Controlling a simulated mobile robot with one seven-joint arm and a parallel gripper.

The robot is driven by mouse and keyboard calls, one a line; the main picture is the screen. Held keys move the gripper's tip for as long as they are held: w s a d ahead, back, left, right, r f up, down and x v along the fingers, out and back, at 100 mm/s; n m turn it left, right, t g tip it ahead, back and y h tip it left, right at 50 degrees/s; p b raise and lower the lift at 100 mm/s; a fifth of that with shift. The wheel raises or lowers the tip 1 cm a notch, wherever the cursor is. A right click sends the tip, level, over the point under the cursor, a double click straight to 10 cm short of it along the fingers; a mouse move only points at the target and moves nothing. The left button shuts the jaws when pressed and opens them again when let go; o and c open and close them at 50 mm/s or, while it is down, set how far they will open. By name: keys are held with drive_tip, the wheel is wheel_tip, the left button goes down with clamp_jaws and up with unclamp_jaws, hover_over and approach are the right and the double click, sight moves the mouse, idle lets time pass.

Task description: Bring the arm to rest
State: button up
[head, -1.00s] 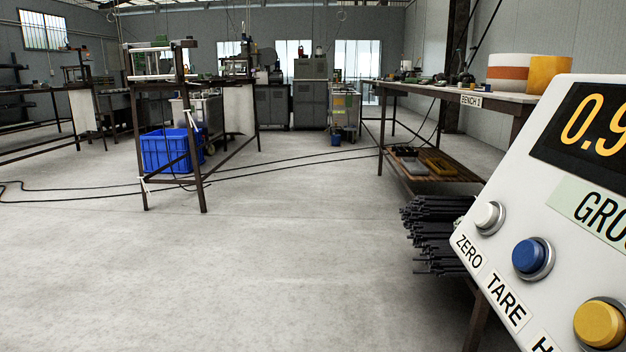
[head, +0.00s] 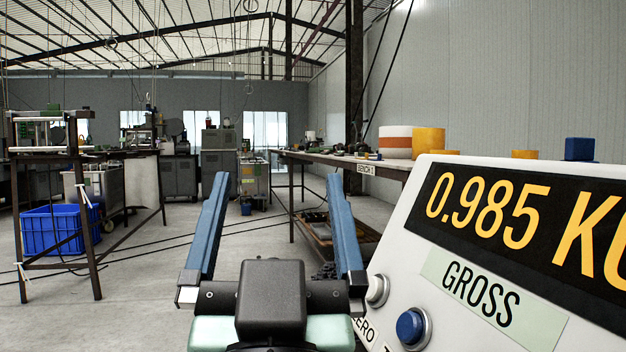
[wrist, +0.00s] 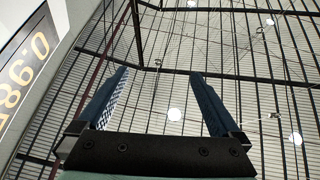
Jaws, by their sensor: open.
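My gripper (head: 277,215) is in the lower middle of the head view, with two blue fingers spread wide and nothing between them. It points up and away, left of a white scale display (head: 408,240). The display reads 0.985 with GROSS under it. In the wrist view my gripper (wrist: 162,105) is open and empty against the ceiling, and the edge of the scale display (wrist: 45,50) shows at the left. My gripper appears apart from the display.
A long bench (head: 330,162) stands behind the display, with white-and-orange (head: 396,142) and yellow (head: 428,142) round items on it. A blue crate (head: 52,230) sits under a metal frame at left. The floor (head: 140,300) between is mostly clear, with cables across it.

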drive_tip(key=s+d+r+t+h, duration=0.1)
drive_tip(key=s+d+r+t, duration=0.1)
drive_tip(key=s+r, duration=0.3)
drive_tip(key=shift+s+d+m+t+h, duration=0.3)
drive_tip(key=shift+s+d+h, duration=0.15)
drive_tip(key=shift+s, duration=0.1)
